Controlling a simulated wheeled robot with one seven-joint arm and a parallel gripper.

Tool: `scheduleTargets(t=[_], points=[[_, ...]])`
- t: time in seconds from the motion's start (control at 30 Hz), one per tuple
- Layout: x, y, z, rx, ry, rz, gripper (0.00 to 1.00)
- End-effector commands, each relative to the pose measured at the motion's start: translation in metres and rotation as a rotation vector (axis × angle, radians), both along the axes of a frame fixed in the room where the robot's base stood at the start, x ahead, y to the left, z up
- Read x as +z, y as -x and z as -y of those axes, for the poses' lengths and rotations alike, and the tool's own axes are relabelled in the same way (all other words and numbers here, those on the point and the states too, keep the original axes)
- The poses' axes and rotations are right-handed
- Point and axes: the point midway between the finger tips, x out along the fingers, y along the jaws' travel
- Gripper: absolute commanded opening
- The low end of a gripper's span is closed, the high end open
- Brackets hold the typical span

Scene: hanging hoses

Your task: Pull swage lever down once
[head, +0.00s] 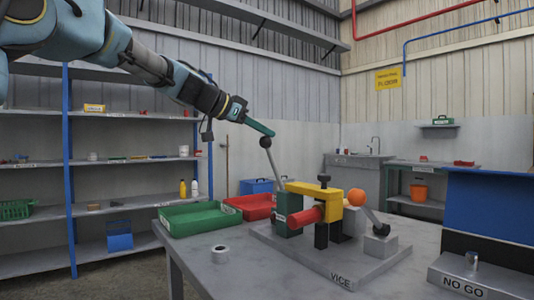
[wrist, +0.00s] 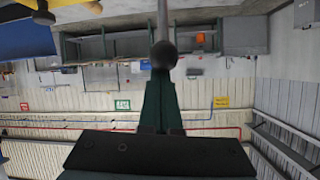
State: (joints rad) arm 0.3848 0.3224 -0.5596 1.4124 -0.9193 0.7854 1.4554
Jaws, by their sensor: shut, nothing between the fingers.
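A lever with a dark ball knob (head: 265,142) on a grey rod rises from the dark green block (head: 288,212) on the bench fixture. It stands nearly upright, its top leaning slightly left. My gripper (head: 268,131) has its green fingers shut and empty, with the tips right at the knob's top. In the wrist view, the knob (wrist: 163,55) sits just past the shut fingertips (wrist: 160,78); I cannot tell whether they touch. The block's label is too small to read.
The grey fixture base marked VICE (head: 340,268) carries a yellow clamp (head: 314,188) and a red cylinder (head: 304,218). A green tray (head: 200,222), a red tray (head: 250,206) and a tape roll (head: 220,254) are on the left. A NO GO block (head: 478,280) stands front right.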

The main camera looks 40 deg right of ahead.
Motion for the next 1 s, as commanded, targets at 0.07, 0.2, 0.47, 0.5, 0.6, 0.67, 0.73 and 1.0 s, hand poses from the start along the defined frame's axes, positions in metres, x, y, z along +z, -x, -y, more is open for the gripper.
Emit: scheduleTargets(t=[0.07, 0.2, 0.47, 0.5, 0.6, 0.67, 0.73, 1.0], points=[[-0.016, -0.002, -0.005, 0.002, 0.026, -0.001, 0.00], [-0.020, -0.002, -0.012, 0.003, 0.074, -0.004, 0.00], [-0.030, -0.002, -0.027, 0.001, 0.161, -0.008, 0.00], [-0.031, -0.003, -0.029, 0.002, 0.175, -0.008, 0.00], [-0.035, -0.004, -0.035, 0.003, 0.208, -0.011, 0.00], [-0.037, -0.004, -0.039, 0.002, 0.228, -0.011, 0.00], [-0.040, -0.003, -0.043, 0.001, 0.253, -0.014, 0.00], [-0.051, -0.004, -0.058, 0.001, 0.341, -0.020, 0.00]])
